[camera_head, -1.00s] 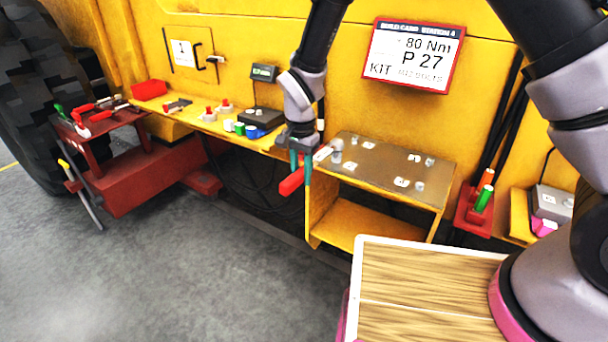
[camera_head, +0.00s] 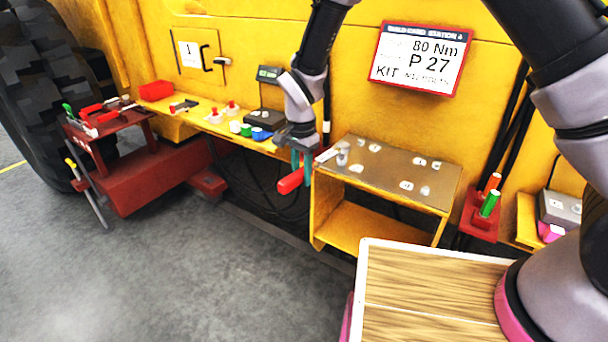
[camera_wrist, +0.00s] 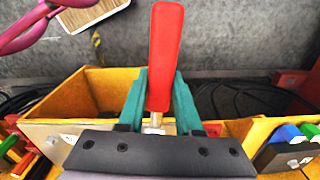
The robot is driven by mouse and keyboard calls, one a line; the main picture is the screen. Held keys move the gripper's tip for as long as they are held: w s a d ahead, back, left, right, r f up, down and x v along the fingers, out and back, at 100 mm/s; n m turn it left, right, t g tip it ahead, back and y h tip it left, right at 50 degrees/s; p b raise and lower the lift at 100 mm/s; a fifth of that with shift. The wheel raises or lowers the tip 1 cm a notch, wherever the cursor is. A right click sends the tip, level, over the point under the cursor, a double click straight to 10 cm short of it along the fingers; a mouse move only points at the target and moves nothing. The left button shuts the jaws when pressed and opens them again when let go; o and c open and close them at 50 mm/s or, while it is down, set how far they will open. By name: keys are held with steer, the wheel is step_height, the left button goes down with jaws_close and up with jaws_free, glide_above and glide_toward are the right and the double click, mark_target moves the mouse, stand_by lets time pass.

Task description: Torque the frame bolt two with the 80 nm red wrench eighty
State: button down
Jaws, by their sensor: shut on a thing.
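My gripper (camera_head: 301,168) is shut on the red-handled wrench (camera_head: 289,182) at the left end of the bolt plate (camera_head: 392,170). The wrench's red handle (camera_wrist: 165,50) points away between the teal fingers in the wrist view, with a short piece of pale shaft showing. In the head view its silver head reaches right over the plate's left edge, close to a grey bolt (camera_head: 342,157). I cannot tell whether it is seated on that bolt. Several bolts with white number tags stand on the plate; the tag nearest the wrench is not readable.
A sign (camera_head: 417,58) reads 80 Nm, P 27, KIT. A yellow ledge left of the plate holds coloured sockets (camera_head: 247,131) and a small display (camera_head: 268,74). A red tool cart (camera_head: 110,122) stands far left. A wooden-topped surface (camera_head: 430,285) is at front right. The floor in front is clear.

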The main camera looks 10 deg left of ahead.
steer(key=shift+w+a+m, duration=0.35)
steer(key=shift+a+m, duration=0.05)
steer(key=shift+a, duration=0.15)
steer(key=shift+w+a+m, duration=0.2)
steer(key=shift+a+m, duration=0.1)
steer(key=shift+a, duration=0.05)
steer(key=shift+s+d, duration=0.1)
steer(key=shift+d, duration=0.1)
stand_by(0.5)
steer(key=shift+s+d+n, duration=0.35)
steer(key=shift+d+n, duration=0.25)
steer(key=shift+d, duration=0.05)
steer(key=shift+s+d, duration=0.1)
steer(key=shift+d, duration=0.05)
steer(key=shift+s+d+n, duration=0.35)
steer(key=shift+d+n, duration=0.25)
steer(key=shift+d, duration=0.1)
steer(key=shift+s+d, duration=0.1)
steer(key=shift+d, duration=0.2)
stand_by(0.5)
steer(key=shift+s+d+n, duration=0.2)
steer(key=shift+d+n, duration=0.4)
steer(key=shift+d, duration=0.1)
stand_by(0.3)
